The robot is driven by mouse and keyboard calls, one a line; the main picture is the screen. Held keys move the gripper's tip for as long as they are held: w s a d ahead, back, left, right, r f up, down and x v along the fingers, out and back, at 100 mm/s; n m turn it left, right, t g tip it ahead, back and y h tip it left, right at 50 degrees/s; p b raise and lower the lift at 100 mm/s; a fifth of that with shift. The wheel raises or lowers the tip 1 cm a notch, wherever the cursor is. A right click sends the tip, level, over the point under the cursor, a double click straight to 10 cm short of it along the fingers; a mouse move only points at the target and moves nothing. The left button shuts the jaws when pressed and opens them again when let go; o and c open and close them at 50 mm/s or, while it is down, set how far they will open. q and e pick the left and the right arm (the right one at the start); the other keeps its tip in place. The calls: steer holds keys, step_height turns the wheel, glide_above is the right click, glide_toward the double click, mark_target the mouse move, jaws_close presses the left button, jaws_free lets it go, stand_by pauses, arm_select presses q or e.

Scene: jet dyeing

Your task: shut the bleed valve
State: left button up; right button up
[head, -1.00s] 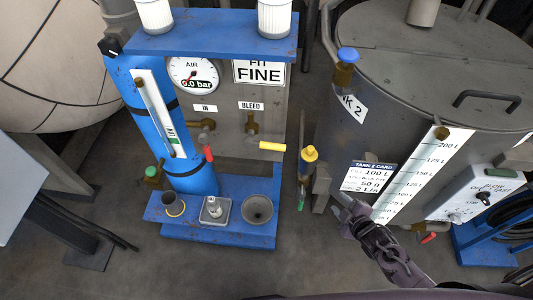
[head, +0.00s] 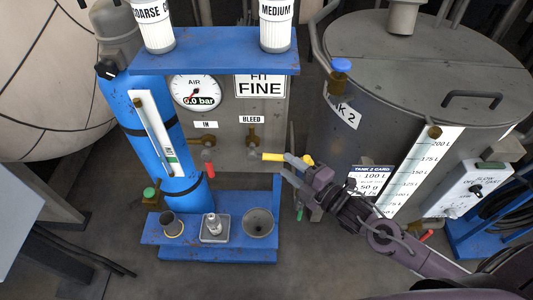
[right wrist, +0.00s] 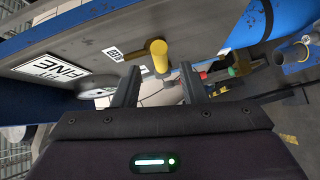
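The bleed valve (head: 252,141) is a brass fitting under the BLEED label on the grey panel. Its yellow handle (head: 273,157) points right, roughly level. In the right wrist view the yellow handle (right wrist: 158,55) stands just beyond my fingers, toward the panel side. My right gripper (head: 288,164) is at the handle's right end in the head view. Its two fingers are apart with nothing held between them in the right wrist view (right wrist: 160,88). I cannot tell whether a finger touches the handle. My left gripper is not in view.
The IN valve's red handle (head: 208,169) hangs down left of the bleed valve. The AIR gauge (head: 195,92) reads 0.0 bar. A blue lower shelf (head: 150,236) holds small cups.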

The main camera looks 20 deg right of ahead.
mark_target(280, 160)
steer(key=x, duration=0.7)
steer(key=shift+w+p, duration=0.15)
steer(key=shift+p, duration=0.15)
steer(key=shift+f, duration=0.1)
steer(key=shift+d, duration=0.1)
jaws_close()
